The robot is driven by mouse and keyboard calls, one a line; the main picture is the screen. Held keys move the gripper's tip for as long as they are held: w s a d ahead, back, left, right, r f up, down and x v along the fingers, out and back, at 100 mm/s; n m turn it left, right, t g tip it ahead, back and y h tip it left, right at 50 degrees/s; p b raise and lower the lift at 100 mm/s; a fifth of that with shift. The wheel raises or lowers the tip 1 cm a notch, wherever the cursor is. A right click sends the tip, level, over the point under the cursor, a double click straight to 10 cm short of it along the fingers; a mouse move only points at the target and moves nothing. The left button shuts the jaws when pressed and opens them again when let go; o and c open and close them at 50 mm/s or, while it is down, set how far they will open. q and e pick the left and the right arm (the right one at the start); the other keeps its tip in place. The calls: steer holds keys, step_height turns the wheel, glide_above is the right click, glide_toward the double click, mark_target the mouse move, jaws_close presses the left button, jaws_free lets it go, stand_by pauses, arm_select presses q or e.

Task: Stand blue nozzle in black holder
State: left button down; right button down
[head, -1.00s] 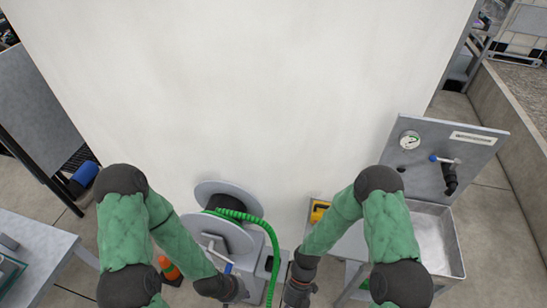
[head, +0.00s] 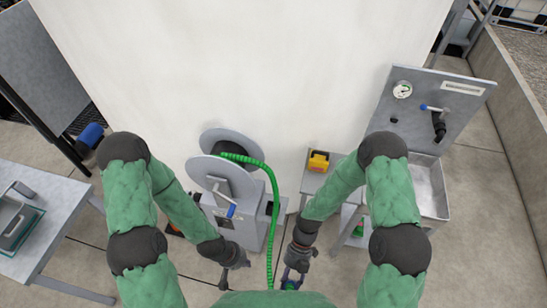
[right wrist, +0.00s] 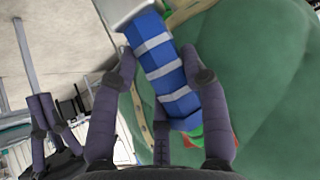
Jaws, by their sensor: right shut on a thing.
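The blue nozzle (right wrist: 160,62) has pale grey bands and lies between the fingers of my right gripper (right wrist: 160,85) in the right wrist view. The gripper is shut on it. In the head view my right gripper (head: 293,278) is low in the middle, in front of the reel stand, with the nozzle mostly hidden. My left gripper (head: 226,279) is low, left of the green hose; its fingers are too small to judge. A small black fitting (head: 269,208) sits on the reel stand beside the hose; I cannot tell whether it is the black holder.
A green hose (head: 273,235) runs from the grey reel (head: 222,170) down between my grippers. The reel has a blue-handled crank (head: 231,211). A small table (head: 315,180) with a yellow box (head: 318,161) and a sink (head: 432,190) stand right. A grey table (head: 50,215) is left.

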steer(key=shift+w+d+r+m+t+y, duration=0.3)
steer(key=shift+w+d+r+m+y, duration=0.15)
steer(key=shift+r+m+y, duration=0.3)
steer(key=w+d+r+m+t+h, duration=0.1)
steer(key=w+d+r+m+t, duration=0.3)
steer(key=w+r+m, duration=0.3)
steer(key=w+d+r+m+t+h, duration=0.2)
steer(key=w+d+r+m+t, duration=0.3)
steer(key=w+m, duration=0.6)
steer(key=w+d+r+m+t+h, duration=0.2)
steer(key=w+d+r+m+t, duration=0.2)
steer(key=w+r+m+t, duration=0.3)
steer(key=w+r+m, duration=0.2)
steer(key=m, duration=0.3)
steer(key=shift+d+m+t, duration=0.35)
steer(key=shift+d+t, duration=0.05)
steer(key=shift+w+a, duration=0.2)
steer(key=shift+a, duration=0.25)
